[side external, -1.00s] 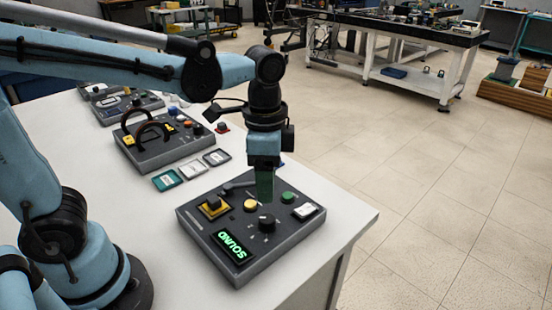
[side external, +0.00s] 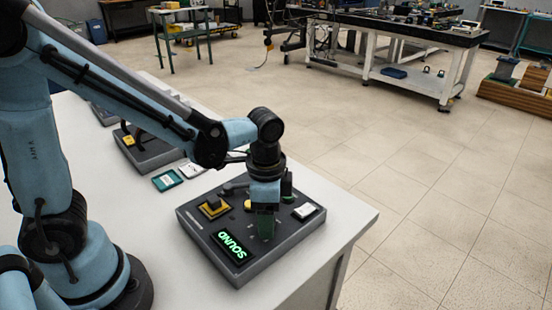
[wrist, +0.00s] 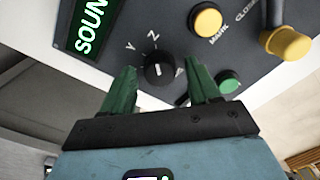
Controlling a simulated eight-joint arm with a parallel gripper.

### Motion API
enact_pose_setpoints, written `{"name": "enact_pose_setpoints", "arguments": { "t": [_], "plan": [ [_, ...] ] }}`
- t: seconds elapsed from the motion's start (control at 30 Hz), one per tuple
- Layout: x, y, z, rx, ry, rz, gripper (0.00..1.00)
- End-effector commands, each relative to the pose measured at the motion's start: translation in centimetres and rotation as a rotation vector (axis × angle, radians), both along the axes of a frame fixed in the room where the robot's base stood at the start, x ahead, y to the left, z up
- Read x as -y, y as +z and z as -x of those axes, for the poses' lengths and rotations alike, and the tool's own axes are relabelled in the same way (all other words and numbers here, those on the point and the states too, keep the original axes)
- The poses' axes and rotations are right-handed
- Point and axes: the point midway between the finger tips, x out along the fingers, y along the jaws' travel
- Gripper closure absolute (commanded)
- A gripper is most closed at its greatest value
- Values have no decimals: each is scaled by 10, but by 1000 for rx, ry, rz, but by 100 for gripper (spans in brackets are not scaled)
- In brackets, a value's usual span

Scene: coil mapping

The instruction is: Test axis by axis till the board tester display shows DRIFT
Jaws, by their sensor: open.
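The board tester (side external: 198,238) is a dark grey box near the table's front right corner. Its display (side external: 232,247) glows green and reads SOUND; part of it also shows in the wrist view (wrist: 92,28). A black axis knob (wrist: 159,68) with a white mark has the letters Y and Z beside it. My gripper (wrist: 168,76) is open, with its green fingertips on either side of the knob; I cannot tell whether they touch it. In the side view my gripper (side external: 264,224) is down over the tester and hides the knob.
On the tester are a yellow button (wrist: 207,22) marked MARK, a green button (wrist: 228,82), and a yellow-tipped lever (wrist: 288,42) near the word CLOSE. A teal card (side external: 167,180) lies behind it. Another grey device (side external: 150,158) stands farther back. The right table edge is clear.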

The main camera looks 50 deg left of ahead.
Motion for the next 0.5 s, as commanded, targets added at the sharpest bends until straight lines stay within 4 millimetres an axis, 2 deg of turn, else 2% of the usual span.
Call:
{"name": "enact_pose_setpoints", "arguments": {
  "t": [0.17,0.5],
  "plan": [
    [0,0,0,0,0,0,40],
    [0,0,0,0,0,0,92]
  ]
}}
